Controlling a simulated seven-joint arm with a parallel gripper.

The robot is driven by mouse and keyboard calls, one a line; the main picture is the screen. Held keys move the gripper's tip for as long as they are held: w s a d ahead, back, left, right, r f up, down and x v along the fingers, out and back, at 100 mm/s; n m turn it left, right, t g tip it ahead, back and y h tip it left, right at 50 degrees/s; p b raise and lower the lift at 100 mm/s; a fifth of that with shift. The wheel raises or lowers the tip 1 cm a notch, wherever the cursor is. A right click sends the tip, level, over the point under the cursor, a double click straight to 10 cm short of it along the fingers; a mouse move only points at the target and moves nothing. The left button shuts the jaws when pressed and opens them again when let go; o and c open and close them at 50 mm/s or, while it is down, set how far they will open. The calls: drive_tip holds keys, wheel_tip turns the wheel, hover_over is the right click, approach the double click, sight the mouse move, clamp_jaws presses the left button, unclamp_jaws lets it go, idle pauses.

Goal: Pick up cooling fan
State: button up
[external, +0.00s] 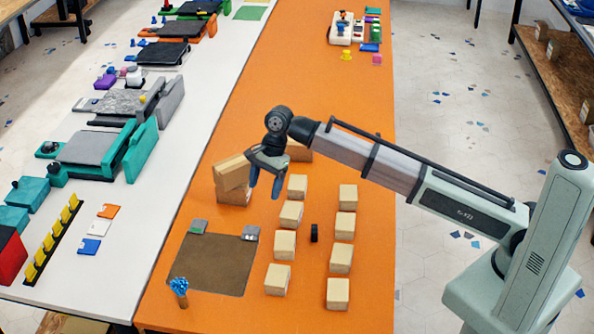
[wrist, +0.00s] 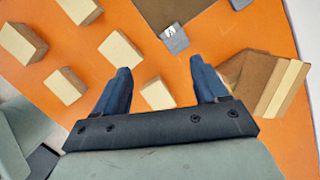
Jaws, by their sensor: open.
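A small black piece (external: 314,233), which looks like the cooling fan, stands on the orange table between two rows of pale blocks. It is too small to make out its details. I cannot find it in the wrist view. My gripper (external: 265,186) is above the table, behind and to the left of the black piece and well apart from it. In the wrist view my gripper (wrist: 160,66) shows two dark blue fingers spread apart with nothing between them.
Several pale blocks (external: 291,213) flank the black piece closely on both sides. Cardboard boxes (external: 232,172) stand by my gripper.

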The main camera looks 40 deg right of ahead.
drive_tip(key=s+d+f+n+h, duration=0.1)
drive_tip(key=s+d+f+n, duration=0.1)
drive_tip(key=s+d+n, duration=0.3)
drive_tip(key=n+h, duration=0.2)
drive_tip(key=n, duration=1.8)
approach(312, 229)
wheel_tip(312, 229, down, 5)
drive_tip(key=shift+d+f, duration=0.15)
drive_tip(key=shift+f, duration=0.1)
drive_tip(key=shift+a+f, duration=0.1)
drive_tip(key=shift+f, duration=1.2)
drive_tip(key=shift+a+f, duration=0.15)
drive_tip(key=shift+f, duration=1.15)
drive_tip(key=shift+c, duration=0.3)
